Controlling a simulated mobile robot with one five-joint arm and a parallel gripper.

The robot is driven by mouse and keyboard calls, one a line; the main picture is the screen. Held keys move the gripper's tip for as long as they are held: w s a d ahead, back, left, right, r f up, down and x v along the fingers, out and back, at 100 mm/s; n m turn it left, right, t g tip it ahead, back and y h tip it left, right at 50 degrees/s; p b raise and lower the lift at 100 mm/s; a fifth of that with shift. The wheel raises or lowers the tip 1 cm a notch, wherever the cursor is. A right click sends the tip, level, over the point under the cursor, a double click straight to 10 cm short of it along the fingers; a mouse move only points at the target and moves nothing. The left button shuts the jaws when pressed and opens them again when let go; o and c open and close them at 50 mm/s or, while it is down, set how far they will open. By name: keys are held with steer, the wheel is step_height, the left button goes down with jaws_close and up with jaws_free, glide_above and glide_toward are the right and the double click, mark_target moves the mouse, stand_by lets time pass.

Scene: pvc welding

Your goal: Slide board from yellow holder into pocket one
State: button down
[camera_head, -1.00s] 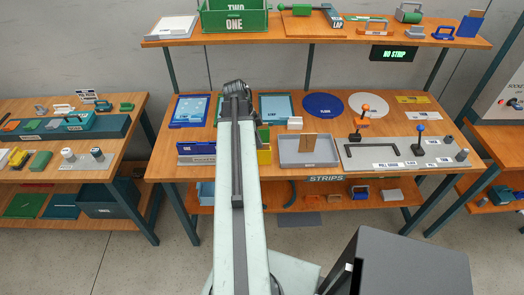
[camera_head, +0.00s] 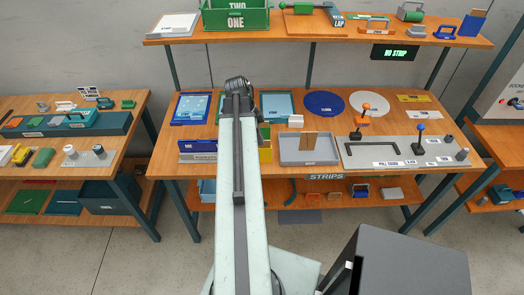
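A yellow holder (camera_head: 265,153) stands on the middle bench, just right of my arm, which hides its left part. A green board-like piece (camera_head: 264,134) shows above it; I cannot tell how it sits in the holder. My arm rises up the middle of the picture to a dark joint. My gripper is not visible; the arm hides whatever lies beyond that joint.
A grey tray (camera_head: 309,157) with a brown upright piece stands right of the yellow holder. A blue-fronted holder (camera_head: 197,149) stands to its left. Levers with orange and blue knobs (camera_head: 421,126) rise at the right. The upper shelf (camera_head: 330,41) overhangs the bench's back.

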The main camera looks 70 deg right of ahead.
steer(key=shift+r, duration=0.3)
step_height(320, 180, up, 9)
steer(key=p, duration=0.9)
stand_by(0.5)
steer(key=shift+s+f, duration=0.1)
steer(key=shift+f, duration=0.05)
